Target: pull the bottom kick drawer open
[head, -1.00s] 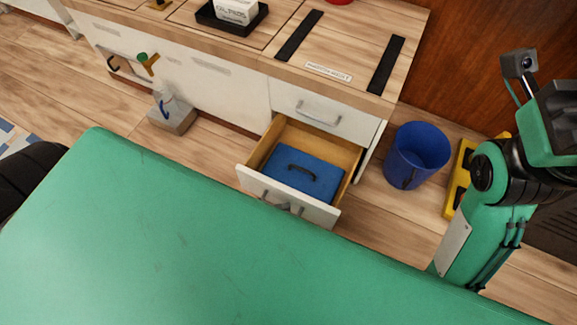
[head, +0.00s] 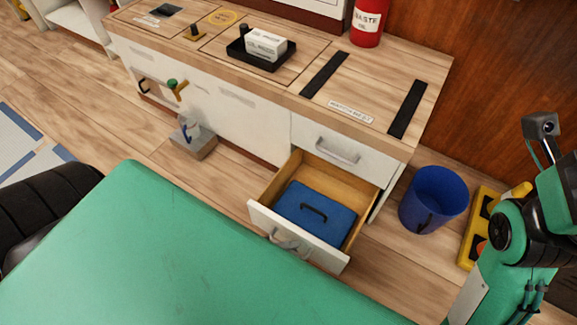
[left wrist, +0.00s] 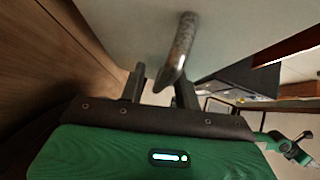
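In the head view a lower drawer (head: 335,259) of the cabinet is pulled out, below a closed upper drawer (head: 345,150). A blue case (head: 322,222) with a dark handle lies in it. The open drawer's front has a grey bow handle (head: 288,239). Whatever is below this drawer is hidden by its front and my green body. In the left wrist view my left gripper (left wrist: 160,82) has its fingers apart, and the end of a metal handle (left wrist: 182,45) on a pale panel reaches between them. I cannot tell whether they touch it. My right gripper is not visible.
A blue bin (head: 433,200) stands right of the cabinet, beside a yellow-and-black object (head: 473,240). A grey block (head: 193,142) stands on the floor at left.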

